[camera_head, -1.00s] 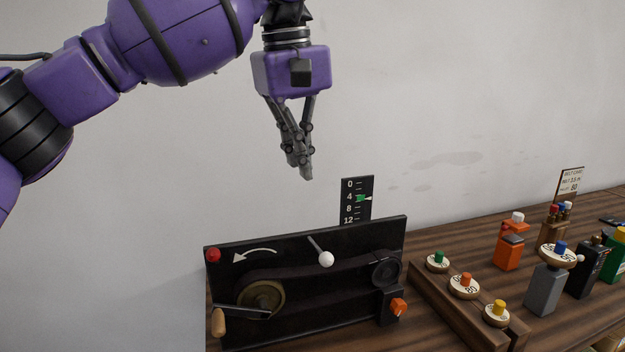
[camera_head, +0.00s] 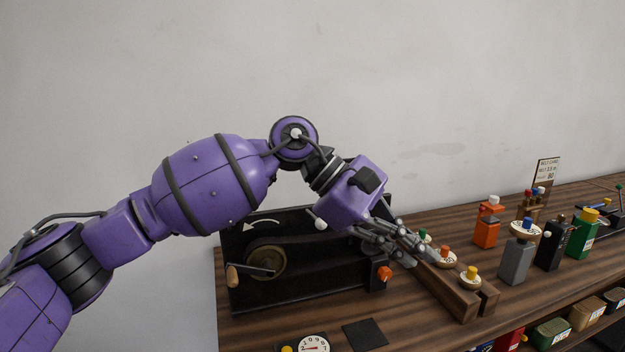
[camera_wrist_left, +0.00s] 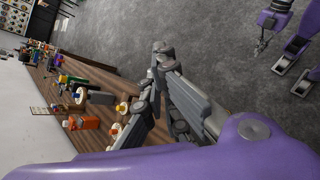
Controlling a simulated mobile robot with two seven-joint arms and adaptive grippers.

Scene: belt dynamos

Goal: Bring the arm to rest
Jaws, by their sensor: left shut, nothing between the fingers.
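My left arm is purple and reaches in from the left across the head view. Its gripper (camera_head: 425,253) is shut and empty, in front of the wooden rack's left end in that view. In the left wrist view the closed fingers (camera_wrist_left: 160,55) stand out over the bench edge, with grey floor beyond. The black belt panel (camera_head: 300,285) stands behind my arm. Its crank wheel (camera_head: 265,262) and orange knob (camera_head: 384,273) show, while my forearm and wrist hide part of its top. My right gripper is not in the head view.
The wooden rack (camera_head: 455,300) holds discs with green, orange and yellow knobs. An orange block (camera_head: 487,230), a grey block (camera_head: 515,262) and a green block (camera_head: 583,238) stand to the right. A dial (camera_head: 313,345) sits at the front edge. Open floor (camera_wrist_left: 200,30) lies beyond the bench.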

